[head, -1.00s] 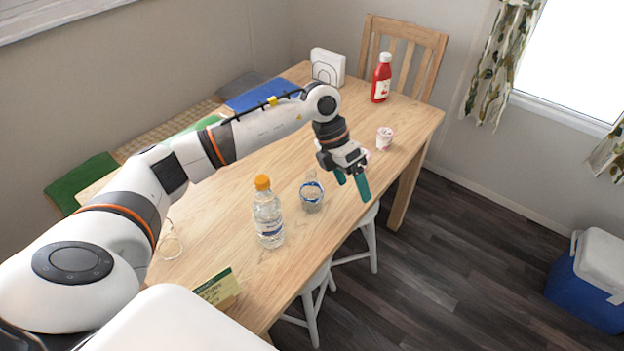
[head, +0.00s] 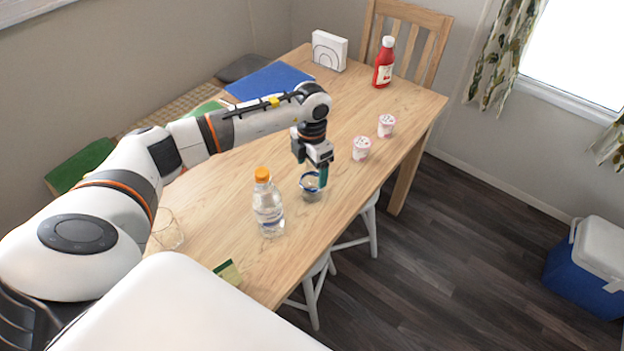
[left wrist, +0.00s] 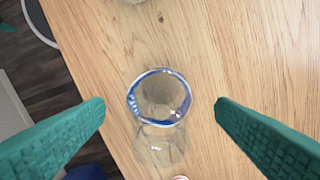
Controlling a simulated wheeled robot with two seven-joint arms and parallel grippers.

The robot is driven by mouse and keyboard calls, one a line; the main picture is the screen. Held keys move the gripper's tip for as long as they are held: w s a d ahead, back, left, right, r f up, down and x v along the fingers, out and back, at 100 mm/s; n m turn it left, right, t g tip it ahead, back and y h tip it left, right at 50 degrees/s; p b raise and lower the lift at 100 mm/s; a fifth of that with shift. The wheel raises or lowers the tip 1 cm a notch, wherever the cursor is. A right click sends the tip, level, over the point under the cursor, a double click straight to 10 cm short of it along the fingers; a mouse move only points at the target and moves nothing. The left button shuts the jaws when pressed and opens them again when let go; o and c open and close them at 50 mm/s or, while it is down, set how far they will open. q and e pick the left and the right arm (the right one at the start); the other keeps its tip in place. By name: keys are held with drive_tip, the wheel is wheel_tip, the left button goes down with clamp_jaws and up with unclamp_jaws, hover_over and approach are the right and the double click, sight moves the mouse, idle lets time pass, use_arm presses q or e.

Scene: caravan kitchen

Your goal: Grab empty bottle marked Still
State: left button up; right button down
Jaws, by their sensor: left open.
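A clear, seemingly empty bottle with a blue band (head: 311,192) stands on the wooden table. My left gripper (head: 320,178) is just above it and hides part of it. In the left wrist view the bottle (left wrist: 158,100) lies between the two spread teal fingers of the left gripper (left wrist: 160,104), with gaps on both sides. I cannot read its label. A second clear bottle with an orange cap (head: 268,205) stands to its left, upright. My right gripper is not in view.
Two pink-and-white cups (head: 361,149) stand to the right. A red sauce bottle (head: 384,63), napkin holder (head: 329,50) and blue folder (head: 268,82) are farther back. A clear glass (head: 166,230) and a green card (head: 228,272) are near the front. The table's right edge is close.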

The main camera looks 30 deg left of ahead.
use_arm(q)
drive_tip(key=shift+f, duration=1.25)
drive_tip(key=c, duration=1)
drive_tip(key=shift+c, duration=0.2)
drive_tip(key=shift+r, duration=0.1)
